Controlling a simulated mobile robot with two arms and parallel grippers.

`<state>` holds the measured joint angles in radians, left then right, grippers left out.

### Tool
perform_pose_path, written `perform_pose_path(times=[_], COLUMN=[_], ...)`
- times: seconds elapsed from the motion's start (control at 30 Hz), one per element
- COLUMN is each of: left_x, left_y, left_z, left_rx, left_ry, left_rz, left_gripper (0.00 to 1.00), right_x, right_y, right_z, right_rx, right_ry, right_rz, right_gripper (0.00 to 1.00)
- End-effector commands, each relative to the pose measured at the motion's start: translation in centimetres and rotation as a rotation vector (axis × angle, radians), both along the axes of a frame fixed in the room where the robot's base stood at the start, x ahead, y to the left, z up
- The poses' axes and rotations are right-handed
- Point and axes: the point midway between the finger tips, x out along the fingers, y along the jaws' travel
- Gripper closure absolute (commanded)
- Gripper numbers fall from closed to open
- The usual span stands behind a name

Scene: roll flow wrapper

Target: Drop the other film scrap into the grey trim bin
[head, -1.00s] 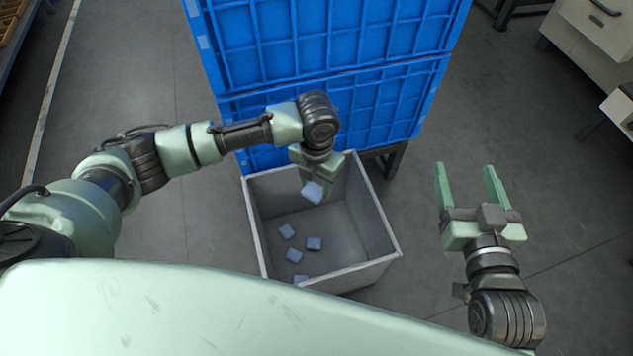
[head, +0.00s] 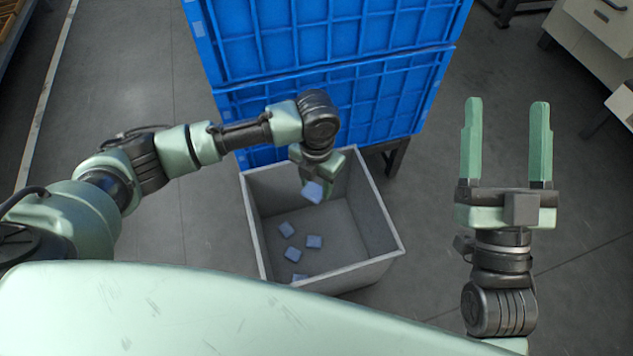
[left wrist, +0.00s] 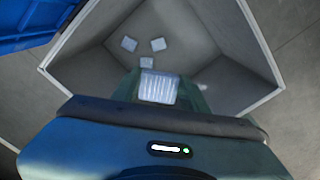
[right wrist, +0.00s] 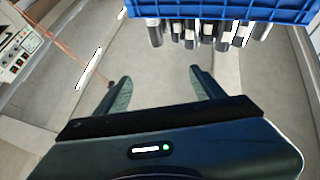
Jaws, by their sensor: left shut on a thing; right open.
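My left gripper (head: 318,186) points down into the mouth of the grey trim bin (head: 383,268) and is shut on a small pale blue film scrap (head: 312,192). That scrap also shows between the fingers in the left wrist view (left wrist: 158,88). Several similar scraps (head: 287,230) lie apart on the bin floor, near its left and front side; they also show in the left wrist view (left wrist: 129,43). My right gripper (head: 506,140) is open and empty, to the right of the bin, fingers pointing away from me.
Stacked blue crates (head: 330,90) stand right behind the bin on a dark stand (head: 397,157). A pale cabinet (head: 600,35) is at the far right. The right wrist view shows a blue crate (right wrist: 215,10) with several dark cylinders below it. Floor right of the bin is clear.

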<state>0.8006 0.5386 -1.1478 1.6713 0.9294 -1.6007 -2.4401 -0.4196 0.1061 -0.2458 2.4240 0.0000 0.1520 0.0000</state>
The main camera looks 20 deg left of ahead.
Motion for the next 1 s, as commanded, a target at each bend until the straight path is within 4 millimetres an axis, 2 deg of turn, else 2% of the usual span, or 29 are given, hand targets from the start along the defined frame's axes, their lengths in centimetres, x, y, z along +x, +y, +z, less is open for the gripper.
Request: perform_pose_path(times=[0.4, 0.43, 0.5, 0.9, 1.0], left_x=[0.0, 0.0, 0.0, 0.0, 0.0], left_y=[0.0, 0.0, 0.0, 0.0, 0.0], left_z=[-0.1, -0.1, -0.1, 0.2, 0.9], left_rx=[0.000, 0.000, 0.000, 0.000, -0.001], left_ry=[-0.001, -0.001, -0.001, -0.001, -0.002], left_rz=[0.000, 0.000, 0.000, 0.000, 0.000], left_gripper=[0.93, 0.51, 0.32, 0.31, 0.31], right_x=[-0.4, -0.4, -0.4, -0.3, 0.4], right_y=[0.0, 0.0, 0.0, 0.0, 0.0], right_z=[0.6, 0.6, 0.5, 0.5, -0.5], right_rx=[0.011, 0.011, 0.010, 0.008, -0.012], right_ry=[-0.034, -0.034, -0.033, -0.025, 0.041], right_rz=[0.002, 0.002, 0.002, 0.002, -0.003], right_gripper=[0.31, 0.31, 0.31, 0.31, 0.31])
